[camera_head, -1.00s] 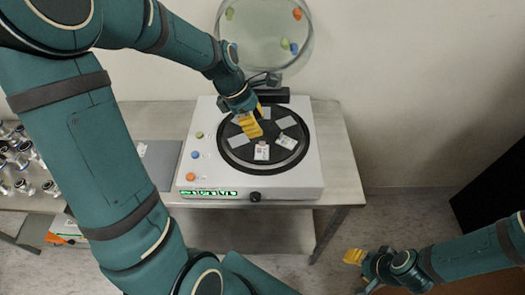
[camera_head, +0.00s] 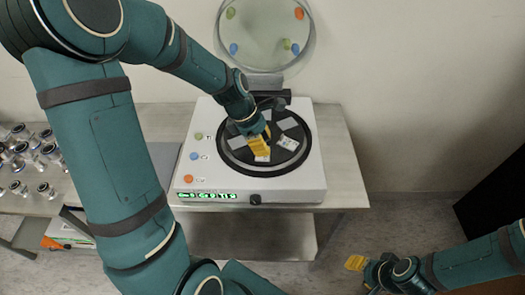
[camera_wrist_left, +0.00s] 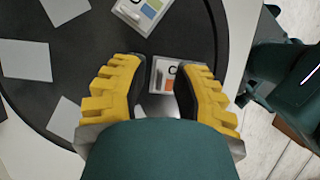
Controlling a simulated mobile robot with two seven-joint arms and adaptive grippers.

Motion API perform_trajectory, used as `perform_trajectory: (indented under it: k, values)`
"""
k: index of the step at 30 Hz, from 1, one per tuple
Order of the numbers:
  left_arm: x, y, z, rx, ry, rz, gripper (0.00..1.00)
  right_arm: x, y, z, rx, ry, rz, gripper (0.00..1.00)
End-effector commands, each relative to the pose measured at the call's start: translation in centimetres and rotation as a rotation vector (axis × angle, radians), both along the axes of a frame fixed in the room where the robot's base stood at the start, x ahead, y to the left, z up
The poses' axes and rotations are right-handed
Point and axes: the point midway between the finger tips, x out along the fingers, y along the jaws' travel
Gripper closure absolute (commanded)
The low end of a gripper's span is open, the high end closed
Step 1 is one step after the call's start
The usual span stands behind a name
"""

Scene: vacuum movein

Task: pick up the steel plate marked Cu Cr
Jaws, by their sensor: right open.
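My left gripper (camera_head: 260,150) is over the black turntable (camera_head: 233,158). In the left wrist view its yellow fingers (camera_wrist_left: 161,67) are apart, on either side of a small light plate (camera_wrist_left: 160,72). This plate shows a letter C and an orange patch; the rest of its marking is hidden. It shows below the fingers in the head view (camera_head: 262,158). A second marked plate (camera_wrist_left: 140,14), with green, blue and orange patches, lies farther up in the wrist view; in the head view it is at the right (camera_head: 288,142). My right gripper (camera_head: 356,262) is open and empty, low right.
Several plain grey plates (camera_wrist_left: 27,61) lie on the turntable. The white machine (camera_head: 310,185) has coloured buttons, a front knob (camera_head: 255,199) and a raised round lid (camera_head: 265,35). Several metal jars (camera_head: 20,150) stand on the table at the left.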

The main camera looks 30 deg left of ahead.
Motion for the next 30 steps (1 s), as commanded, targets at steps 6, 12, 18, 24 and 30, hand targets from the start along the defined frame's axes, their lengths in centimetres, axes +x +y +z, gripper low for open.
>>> perform_trajectory:
  k: [6, 12, 18, 24, 30]
  values:
    - [0.0, 0.0, 0.0, 0.0, 0.0, 0.0, 1.0, 0.0, 0.0, 0.0, 0.0, 0.0, 0.0, 0.53]
    - [0.0, 0.0, 0.0, 0.0, 0.0, 0.0, 1.0, 0.0, 0.0, 0.0, 0.0, 0.0, 0.0, 0.53]
    - [0.0, 0.0, 0.9, 0.001, -0.001, -0.001, 1.0, -0.1, 0.0, 0.4, 0.0, 0.001, 0.0, 0.53]
    - [0.1, 0.0, 4.5, 0.001, -0.005, -0.001, 1.0, -0.3, 0.0, 1.8, 0.001, 0.007, 0.002, 0.53]
    - [0.1, 0.0, 8.2, 0.001, -0.004, -0.002, 1.0, -0.5, 0.1, 3.0, 0.003, 0.013, 0.003, 0.53]
